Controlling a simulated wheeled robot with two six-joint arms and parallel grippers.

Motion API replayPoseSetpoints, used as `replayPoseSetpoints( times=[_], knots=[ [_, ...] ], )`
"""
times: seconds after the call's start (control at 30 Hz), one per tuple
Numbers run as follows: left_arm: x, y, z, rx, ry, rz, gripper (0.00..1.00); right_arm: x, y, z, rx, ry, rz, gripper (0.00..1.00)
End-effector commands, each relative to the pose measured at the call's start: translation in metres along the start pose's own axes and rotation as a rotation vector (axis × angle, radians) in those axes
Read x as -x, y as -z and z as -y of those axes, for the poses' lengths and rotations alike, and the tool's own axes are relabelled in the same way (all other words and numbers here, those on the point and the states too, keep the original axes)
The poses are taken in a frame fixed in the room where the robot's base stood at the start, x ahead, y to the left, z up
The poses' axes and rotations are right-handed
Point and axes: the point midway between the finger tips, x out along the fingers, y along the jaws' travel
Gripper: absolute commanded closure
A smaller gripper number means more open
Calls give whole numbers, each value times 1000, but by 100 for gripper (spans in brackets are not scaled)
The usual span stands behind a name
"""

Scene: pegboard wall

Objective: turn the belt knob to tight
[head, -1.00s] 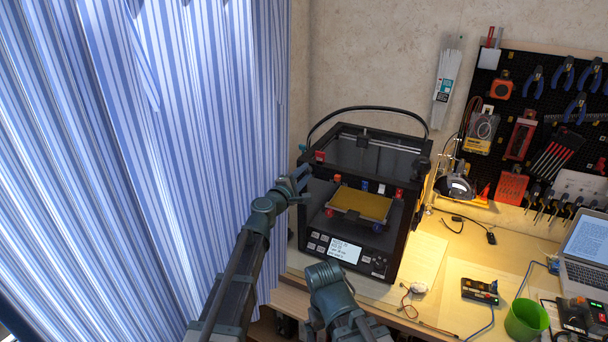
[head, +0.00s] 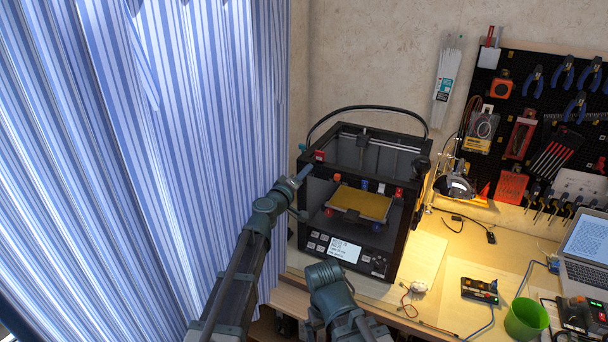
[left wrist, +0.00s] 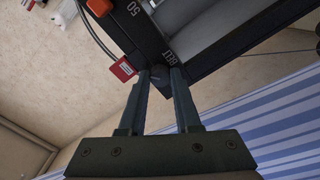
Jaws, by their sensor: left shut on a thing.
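The belt knob (left wrist: 160,75) is a small dark knob on the corner of the black 3D printer's frame, beside the "BELT" lettering, in the left wrist view. My left gripper (left wrist: 160,80) is shut on it, one finger on each side. In the head view, my left gripper (head: 305,173) is at the left side of the printer (head: 384,143), near its upper front corner. The knob is too small or hidden to make out there. I cannot read a tight mark.
A red tag (left wrist: 122,69) sits close to the knob on the printer's frame. A blue striped curtain (head: 150,150) hangs just left of my left arm. A bench with a green cup (head: 526,320), a laptop (head: 585,250) and loose wires lies to the right.

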Motion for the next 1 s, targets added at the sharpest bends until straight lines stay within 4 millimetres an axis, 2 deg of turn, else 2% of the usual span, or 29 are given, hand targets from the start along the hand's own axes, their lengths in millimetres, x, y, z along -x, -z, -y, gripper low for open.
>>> replayPoseSetpoints(
  times=[0.3,0.87,0.9,1.0],
  knots=[
    [1,-1,0,-121,0,-1,100,-1,0,0,0,0,0,0],
    [1,-2,0,-149,0,0,100,-1,0,0,0,0,0,0],
    [1,-2,0,-149,0,0,67,-1,0,0,0,0,0,0],
    [1,-2,0,-148,0,-1,49,-1,0,0,0,0,0,0]
  ],
)
